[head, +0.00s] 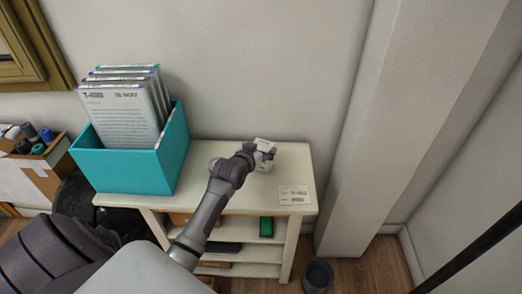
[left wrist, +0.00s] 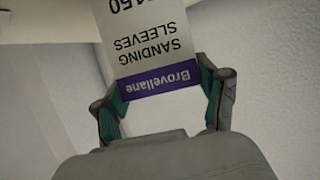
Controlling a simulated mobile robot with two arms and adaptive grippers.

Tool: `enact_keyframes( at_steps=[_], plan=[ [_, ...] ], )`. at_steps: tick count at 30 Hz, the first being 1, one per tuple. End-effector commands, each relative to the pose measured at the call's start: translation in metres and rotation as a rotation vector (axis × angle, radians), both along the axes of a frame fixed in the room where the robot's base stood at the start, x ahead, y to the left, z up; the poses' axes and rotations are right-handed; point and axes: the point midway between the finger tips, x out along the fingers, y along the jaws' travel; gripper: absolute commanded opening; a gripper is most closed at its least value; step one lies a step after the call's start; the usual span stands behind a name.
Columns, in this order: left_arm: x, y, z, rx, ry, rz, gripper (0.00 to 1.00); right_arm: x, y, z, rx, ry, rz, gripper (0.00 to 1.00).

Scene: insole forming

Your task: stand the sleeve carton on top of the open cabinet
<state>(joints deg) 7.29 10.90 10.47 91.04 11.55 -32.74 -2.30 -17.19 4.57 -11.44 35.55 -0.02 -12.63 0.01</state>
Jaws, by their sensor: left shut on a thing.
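The open cabinet (head: 230,201) is cream-white, with a flat top and open shelves below, against the back wall in the head view. My left gripper (head: 264,155) is over the back middle of its top. In the left wrist view the sleeve carton (left wrist: 158,45) is pale with black "SANDING SLEEVES" print and a purple "Brovellane" band. My left gripper is shut on it, a finger at each side. In the head view the carton is hard to tell from the gripper, and whether it touches the top is unclear. My right gripper is out of view.
A teal bin (head: 124,170) holding upright document packs stands on the cabinet's left end. A printed label card (head: 293,194) lies at the front right. A green box (head: 266,227) is on a shelf. A dark bucket (head: 317,277) stands on the floor. A wall column rises at right.

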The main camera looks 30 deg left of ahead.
Motion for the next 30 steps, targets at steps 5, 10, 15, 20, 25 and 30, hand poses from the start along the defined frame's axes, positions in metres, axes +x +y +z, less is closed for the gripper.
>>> enact_keyframes(
  at_steps=[5, 10, 15, 20, 25, 30],
  plan=[
    [0.0003, -0.0003, -0.0056, 0.0, -0.003, 0.0, 0.32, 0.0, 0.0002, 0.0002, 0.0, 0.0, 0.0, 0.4],
    [0.0002, -0.0006, -0.0059, 0.0, -0.003, 0.0, 0.32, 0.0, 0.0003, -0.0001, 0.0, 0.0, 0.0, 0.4],
    [0.0, -0.0006, -0.0091, 0.0, -0.001, 0.0, 0.82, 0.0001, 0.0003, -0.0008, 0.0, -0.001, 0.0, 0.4],
    [0.0, -0.0006, -0.0091, 0.0, -0.001, 0.0, 0.97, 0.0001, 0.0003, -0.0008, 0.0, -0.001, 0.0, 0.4],
    [0.0, -0.0006, -0.0089, 0.0, -0.001, 0.0, 0.97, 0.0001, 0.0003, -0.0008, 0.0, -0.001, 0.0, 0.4],
    [-0.0006, -0.0006, -0.0045, 0.0, -0.001, 0.0, 0.97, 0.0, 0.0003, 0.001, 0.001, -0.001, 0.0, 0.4]
  ],
)
